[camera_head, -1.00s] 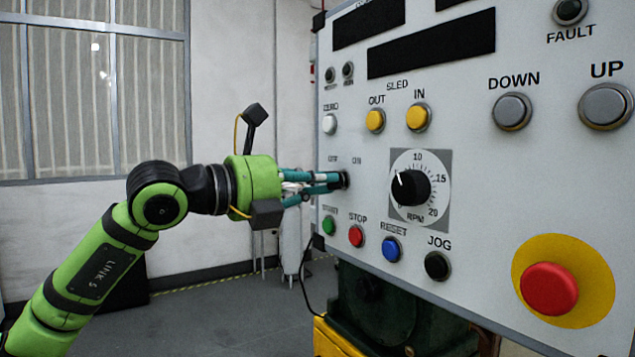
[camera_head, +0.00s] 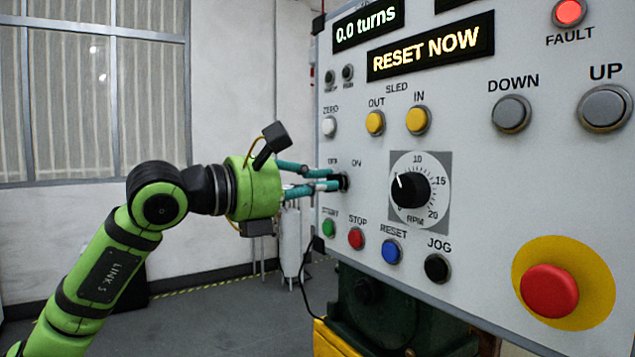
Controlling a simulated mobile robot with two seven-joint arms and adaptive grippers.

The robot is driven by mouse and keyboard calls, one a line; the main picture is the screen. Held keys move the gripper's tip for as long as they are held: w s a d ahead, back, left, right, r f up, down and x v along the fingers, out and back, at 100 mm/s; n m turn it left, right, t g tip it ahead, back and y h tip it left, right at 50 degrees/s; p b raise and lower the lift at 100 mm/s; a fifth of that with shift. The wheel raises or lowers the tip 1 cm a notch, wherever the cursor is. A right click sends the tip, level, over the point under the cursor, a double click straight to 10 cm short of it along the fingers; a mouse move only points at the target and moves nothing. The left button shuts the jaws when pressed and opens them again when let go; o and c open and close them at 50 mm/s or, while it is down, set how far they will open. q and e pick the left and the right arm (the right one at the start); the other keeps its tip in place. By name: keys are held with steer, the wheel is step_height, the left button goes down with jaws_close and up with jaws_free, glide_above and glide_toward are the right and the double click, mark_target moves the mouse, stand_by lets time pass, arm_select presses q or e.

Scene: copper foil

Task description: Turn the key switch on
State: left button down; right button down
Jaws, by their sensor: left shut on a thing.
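The key switch (camera_head: 345,182) is on the left part of the white control panel (camera_head: 468,200), under the OFF and ON labels. It is mostly hidden by my fingers. My left gripper (camera_head: 335,182), with teal fingers, is shut on it and is rolled to one side. The displays are lit: the upper one (camera_head: 368,25) reads "0.0 turns", the lower one (camera_head: 430,54) reads "RESET NOW". The FAULT lamp (camera_head: 569,13) glows red. My right gripper is not in view.
Close below the gripper are the green START (camera_head: 329,227), red STOP (camera_head: 356,238) and blue RESET (camera_head: 392,250) buttons. The RPM dial (camera_head: 410,190) is to the right. A large red button (camera_head: 549,291) sits at lower right. Free room lies left of the panel.

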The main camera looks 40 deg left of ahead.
arm_select(q)
steer(key=shift+m, duration=1.1)
steer(key=c, duration=1.3)
jaws_free()
steer(key=shift+v, duration=3.75)
